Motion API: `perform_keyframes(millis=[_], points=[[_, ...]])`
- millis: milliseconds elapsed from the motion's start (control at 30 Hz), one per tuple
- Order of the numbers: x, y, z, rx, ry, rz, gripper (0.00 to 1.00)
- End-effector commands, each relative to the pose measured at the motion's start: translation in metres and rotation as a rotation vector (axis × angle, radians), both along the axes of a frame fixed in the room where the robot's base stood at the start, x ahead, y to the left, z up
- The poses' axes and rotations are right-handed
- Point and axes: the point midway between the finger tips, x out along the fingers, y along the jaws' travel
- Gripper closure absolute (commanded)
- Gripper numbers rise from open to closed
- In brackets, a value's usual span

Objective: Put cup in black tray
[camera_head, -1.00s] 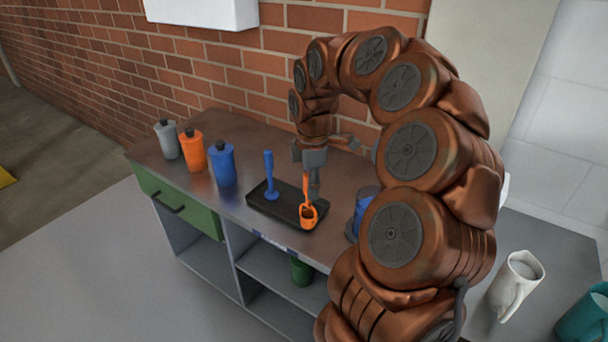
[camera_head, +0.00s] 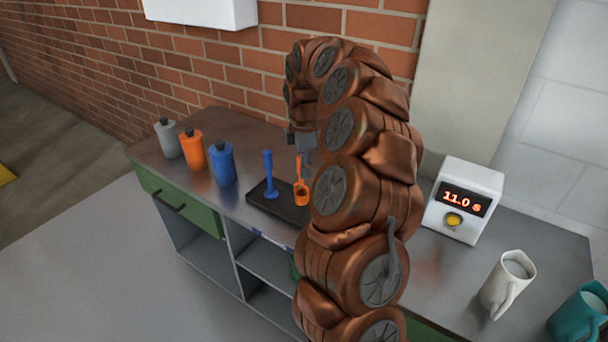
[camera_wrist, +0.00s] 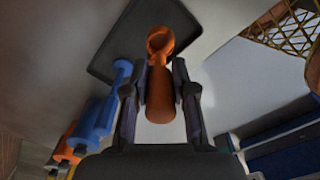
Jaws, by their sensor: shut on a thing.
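An orange long-handled cup (camera_head: 302,197) is upright over the right part of the black tray (camera_head: 263,208) on the bench. I cannot tell whether its base touches the tray. A blue long-handled item (camera_head: 270,180) stands in the tray to its left. My gripper (camera_head: 304,168) is above the orange cup, partly hidden by my arm. In the wrist view my gripper (camera_wrist: 159,88) is shut on the handle of the orange cup (camera_wrist: 161,42), whose round end lies over the black tray (camera_wrist: 113,67). The tray's right end is hidden behind my arm in the head view.
Grey (camera_head: 168,138), orange (camera_head: 193,150) and blue (camera_head: 222,164) bottles stand left of the tray. A white timer (camera_head: 465,200) reading 11.0 s, a white jug (camera_head: 508,284) and a teal jug (camera_head: 583,312) stand at the right. A brick wall (camera_head: 235,75) rises behind the bench.

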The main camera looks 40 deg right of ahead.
Motion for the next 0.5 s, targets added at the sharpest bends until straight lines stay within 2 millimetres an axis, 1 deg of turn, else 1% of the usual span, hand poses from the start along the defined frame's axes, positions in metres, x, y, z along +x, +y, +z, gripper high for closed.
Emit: perform_keyframes(millis=[100,167,400,500], points=[[0.004,-0.002,0.000,-0.001,0.000,0.000,1.00],[0.002,-0.001,-0.005,0.001,0.002,0.000,1.00],[0.002,-0.001,-0.028,0.001,0.004,0.001,1.00],[0.002,-0.001,-0.035,0.001,0.002,0.000,1.00]])
